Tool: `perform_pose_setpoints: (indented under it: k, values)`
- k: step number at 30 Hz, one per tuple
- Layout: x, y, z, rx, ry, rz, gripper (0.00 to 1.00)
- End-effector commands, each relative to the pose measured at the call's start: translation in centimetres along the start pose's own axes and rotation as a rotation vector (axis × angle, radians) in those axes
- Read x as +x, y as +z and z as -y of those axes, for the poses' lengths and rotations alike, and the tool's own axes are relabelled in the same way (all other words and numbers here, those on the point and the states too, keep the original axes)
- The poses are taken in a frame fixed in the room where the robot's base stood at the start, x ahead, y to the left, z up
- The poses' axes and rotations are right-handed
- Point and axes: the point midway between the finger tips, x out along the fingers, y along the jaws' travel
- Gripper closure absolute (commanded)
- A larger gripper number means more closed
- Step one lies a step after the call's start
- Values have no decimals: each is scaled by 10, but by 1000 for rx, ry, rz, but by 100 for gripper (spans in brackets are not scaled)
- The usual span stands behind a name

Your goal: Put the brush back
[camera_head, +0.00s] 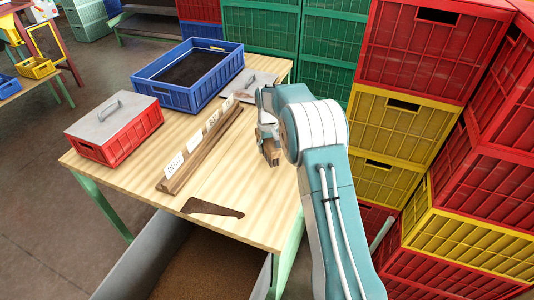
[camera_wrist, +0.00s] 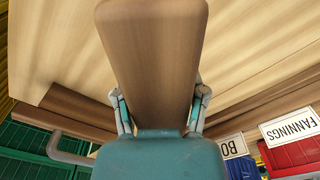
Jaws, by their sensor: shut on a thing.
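My gripper (camera_head: 266,128) is above the right part of the wooden table (camera_head: 240,195), to the right of the label rack. It is shut on a brown wooden piece, which I take to be the brush (camera_head: 271,152). A flat dark-brown shape (camera_head: 212,208) with a narrowed end lies at the table's front edge.
The wooden rack (camera_head: 210,150) holds white label cards. A lidded red crate (camera_head: 125,142), a blue crate (camera_head: 180,98) of dark material and a grey lid (camera_head: 262,80) stand on the table. Stacked crates (camera_head: 400,110) rise close on the right. A grey bin (camera_head: 140,262) is below the front.

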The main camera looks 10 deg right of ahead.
Motion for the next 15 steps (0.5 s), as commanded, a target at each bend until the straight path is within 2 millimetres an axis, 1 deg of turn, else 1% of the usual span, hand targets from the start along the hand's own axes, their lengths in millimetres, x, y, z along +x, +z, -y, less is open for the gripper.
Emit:
perform_pose_setpoints:
  k: [5,10,12,15]
  values:
    - [11,-8,-1,0,0,0,100]
    - [36,-7,-1,0,0,0,100]
    - [39,-7,-1,0,0,-1,100]
    - [39,-7,-1,0,0,-1,100]
